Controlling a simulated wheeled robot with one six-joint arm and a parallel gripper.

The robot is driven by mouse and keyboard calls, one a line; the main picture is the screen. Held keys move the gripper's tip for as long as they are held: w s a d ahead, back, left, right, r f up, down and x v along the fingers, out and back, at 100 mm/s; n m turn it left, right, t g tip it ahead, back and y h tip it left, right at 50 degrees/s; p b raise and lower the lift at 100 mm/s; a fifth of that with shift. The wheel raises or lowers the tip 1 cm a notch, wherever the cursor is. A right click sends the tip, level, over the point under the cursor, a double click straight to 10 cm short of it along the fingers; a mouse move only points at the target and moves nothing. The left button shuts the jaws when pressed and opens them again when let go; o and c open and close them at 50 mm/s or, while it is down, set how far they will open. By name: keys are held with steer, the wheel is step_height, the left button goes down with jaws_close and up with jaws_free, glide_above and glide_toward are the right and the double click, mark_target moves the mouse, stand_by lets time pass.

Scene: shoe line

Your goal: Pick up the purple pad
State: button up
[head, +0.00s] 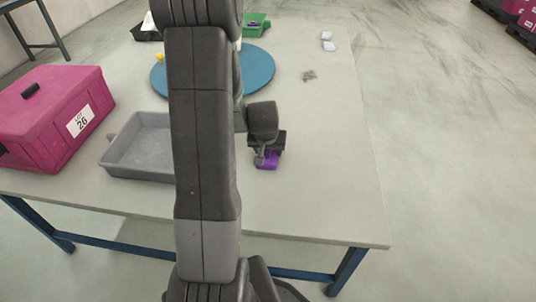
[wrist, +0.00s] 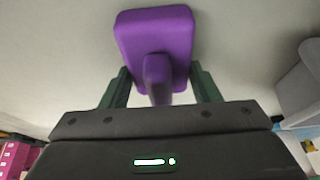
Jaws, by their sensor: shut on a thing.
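The purple pad (head: 267,161) shows in the head view just below my gripper (head: 262,152), over the table right of the grey tray. In the wrist view the purple pad (wrist: 155,38) is a rounded block with a raised purple handle in its middle. My gripper (wrist: 160,88) has its two dark green fingers on either side of the handle, and it is shut on the pad. I cannot tell whether the pad touches the table or is slightly above it.
A grey tray (head: 140,168) and a pink box (head: 50,115) labelled 26 stand at the left. A blue round mat (head: 258,68) and a green bin (head: 254,27) are farther back. Small grey pieces (head: 309,75) lie at the right. The table's (head: 325,190) front right is clear.

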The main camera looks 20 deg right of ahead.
step_height(320, 180, up, 10)
steer(key=p, duration=0.2)
steer(key=shift+p, duration=0.35)
steer(key=o, duration=0.5)
steer(key=c, duration=0.4)
steer(key=shift+o, duration=0.2)
steer(key=shift+a, duration=0.1)
